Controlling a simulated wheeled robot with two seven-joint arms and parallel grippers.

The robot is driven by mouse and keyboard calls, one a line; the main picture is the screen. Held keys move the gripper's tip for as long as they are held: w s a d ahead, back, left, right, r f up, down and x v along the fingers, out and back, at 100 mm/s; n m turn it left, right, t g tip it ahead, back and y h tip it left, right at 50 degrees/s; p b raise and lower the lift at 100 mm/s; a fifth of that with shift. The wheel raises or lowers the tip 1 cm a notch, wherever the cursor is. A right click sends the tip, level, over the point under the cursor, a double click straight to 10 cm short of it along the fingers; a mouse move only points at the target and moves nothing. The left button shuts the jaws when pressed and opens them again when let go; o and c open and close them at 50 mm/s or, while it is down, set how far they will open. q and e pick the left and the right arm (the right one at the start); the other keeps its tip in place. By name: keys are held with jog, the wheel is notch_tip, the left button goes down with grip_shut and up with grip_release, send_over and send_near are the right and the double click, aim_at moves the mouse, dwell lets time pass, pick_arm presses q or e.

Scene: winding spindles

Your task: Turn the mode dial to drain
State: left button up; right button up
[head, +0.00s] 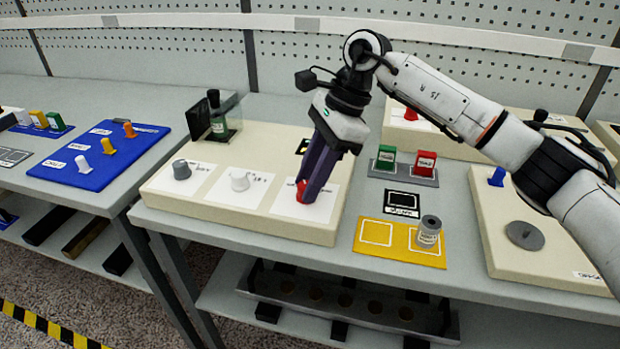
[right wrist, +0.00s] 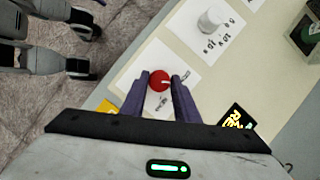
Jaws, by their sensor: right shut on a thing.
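The red dial (head: 301,189) is the rightmost of three knobs on a cream panel (head: 290,228). It sits on a white label sheet (head: 318,207). My right gripper (head: 308,188) points down at it, and its purple fingers are shut on it. In the right wrist view the red dial (right wrist: 159,80) shows between the fingertips, with a white pointer mark on its top. The label words around it are partly covered by the fingers and too small to read. My left gripper is in neither view.
A grey knob (head: 181,169) and a white knob (head: 240,180) stand to the left on the same panel. To the right are a yellow tray (head: 372,252) with a grey canister (head: 428,232) and green and red blocks (head: 386,157). A blue board (head: 75,180) lies on the left table.

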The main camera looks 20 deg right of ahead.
jog(key=shift+w+r+n+g, duration=0.1)
jog(key=shift+n+g, duration=0.4)
jog(key=shift+n, duration=0.7)
jog(key=o, duration=1)
jog(key=v, duration=1)
jog(key=shift+r, duration=0.1)
